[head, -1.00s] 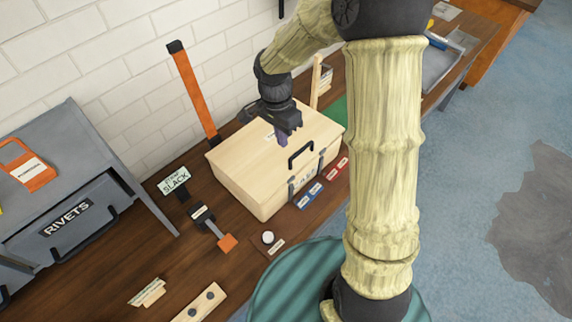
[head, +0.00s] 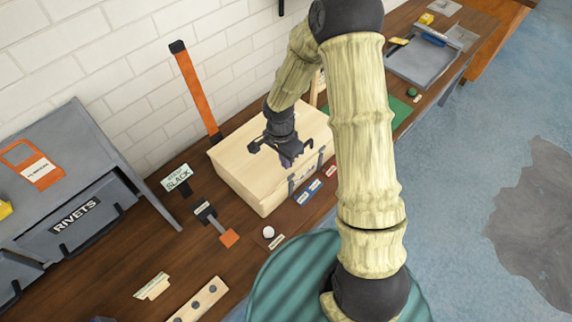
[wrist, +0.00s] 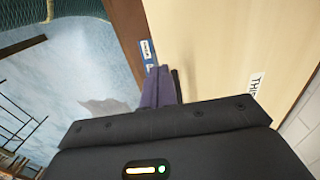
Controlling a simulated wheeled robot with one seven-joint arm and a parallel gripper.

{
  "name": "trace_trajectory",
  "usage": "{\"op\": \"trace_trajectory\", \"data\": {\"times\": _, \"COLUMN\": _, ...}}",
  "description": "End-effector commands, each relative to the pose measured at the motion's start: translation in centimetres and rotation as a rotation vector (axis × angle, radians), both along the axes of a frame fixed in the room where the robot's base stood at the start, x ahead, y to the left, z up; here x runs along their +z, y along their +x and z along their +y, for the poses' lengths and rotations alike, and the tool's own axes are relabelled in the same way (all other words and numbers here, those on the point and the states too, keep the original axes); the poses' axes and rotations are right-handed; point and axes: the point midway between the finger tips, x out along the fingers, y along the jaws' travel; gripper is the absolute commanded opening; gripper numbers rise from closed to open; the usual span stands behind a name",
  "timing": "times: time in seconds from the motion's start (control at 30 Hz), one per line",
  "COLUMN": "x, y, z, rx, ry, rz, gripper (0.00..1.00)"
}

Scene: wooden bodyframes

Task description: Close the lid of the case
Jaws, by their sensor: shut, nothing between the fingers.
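The pale wooden case (head: 238,165) stands on the dark workbench with its lid lying flat on top. I see no clear gap at the lid's edge. Dark latches (head: 291,187) show on its front side. My gripper (head: 288,163) is over the front part of the lid and hides most of the black handle. In the wrist view the purple fingers of my gripper (wrist: 163,88) are together and empty, beside a dark strip of the handle (wrist: 176,82). The pale lid (wrist: 215,50) fills the right of that view. I cannot tell whether the fingers touch it.
Blue and red labels (head: 309,192) lie before the case. An orange-ended tool (head: 228,237), a white round item (head: 268,232) and a SLACK sign (head: 177,179) are to its left. A grey RIVETS bin (head: 77,222) stands farther left. An orange post (head: 194,90) leans behind.

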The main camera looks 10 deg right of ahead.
Motion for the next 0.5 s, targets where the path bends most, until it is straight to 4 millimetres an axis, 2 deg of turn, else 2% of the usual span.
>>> {"op": "trace_trajectory", "data": {"times": 0.23, "x": -2.7, "y": -0.3, "z": -0.1, "rx": 0.001, "ry": 0.000, "rz": 0.002, "gripper": 0.00}}
{"op": "trace_trajectory", "data": {"times": 0.5, "x": -3.6, "y": -0.3, "z": -0.2, "rx": 0.001, "ry": 0.001, "rz": -0.001, "gripper": 0.00}}
